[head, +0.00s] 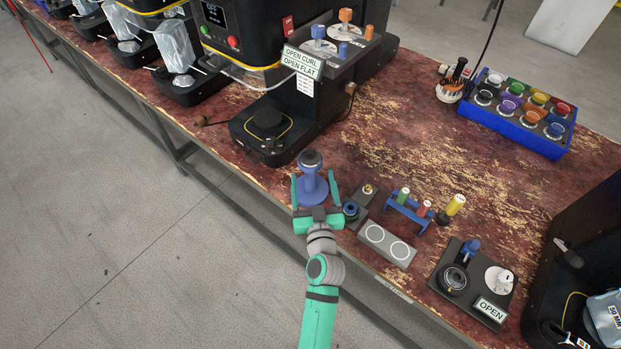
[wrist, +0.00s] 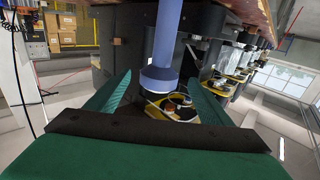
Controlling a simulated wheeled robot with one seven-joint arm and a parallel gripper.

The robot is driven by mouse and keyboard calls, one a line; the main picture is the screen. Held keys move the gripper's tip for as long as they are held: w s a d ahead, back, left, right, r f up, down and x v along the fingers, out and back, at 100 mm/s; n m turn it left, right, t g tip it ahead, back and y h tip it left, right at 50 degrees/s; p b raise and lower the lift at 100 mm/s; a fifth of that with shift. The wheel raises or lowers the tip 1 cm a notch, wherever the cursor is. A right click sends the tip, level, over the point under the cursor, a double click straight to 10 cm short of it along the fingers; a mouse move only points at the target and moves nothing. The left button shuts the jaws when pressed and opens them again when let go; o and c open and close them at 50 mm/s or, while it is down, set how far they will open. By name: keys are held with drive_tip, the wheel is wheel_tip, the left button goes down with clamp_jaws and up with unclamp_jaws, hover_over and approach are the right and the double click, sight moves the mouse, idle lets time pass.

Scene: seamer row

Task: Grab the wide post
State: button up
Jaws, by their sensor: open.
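In the wrist view the blue post (wrist: 164,50) shows between the spread fingers of my gripper (wrist: 158,78). I cannot tell how deep it sits between them. My gripper hides part of its base in the head view.
A black machine (head: 275,128) stands just behind the post. To the right are a blue rack with coloured spools (head: 408,213), a grey plate with two circles (head: 387,244) and a dark fixture plate (head: 484,310). A blue tray of coloured cups (head: 500,138) is farther back.

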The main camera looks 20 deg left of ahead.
sight(311, 171)
drive_tip(key=shift+r+x, duration=0.15)
drive_tip(key=shift+x, duration=1.25)
drive_tip(key=shift+r+x, duration=0.2)
drive_tip(key=shift+x, duration=1.2)
drive_tip(key=shift+w+a, duration=0.25)
drive_tip(key=shift+w, duration=0.3)
drive_tip(key=shift+c, duration=0.7)
drive_tip(key=c, duration=1.3)
drive_tip(key=shift+r, duration=0.1)
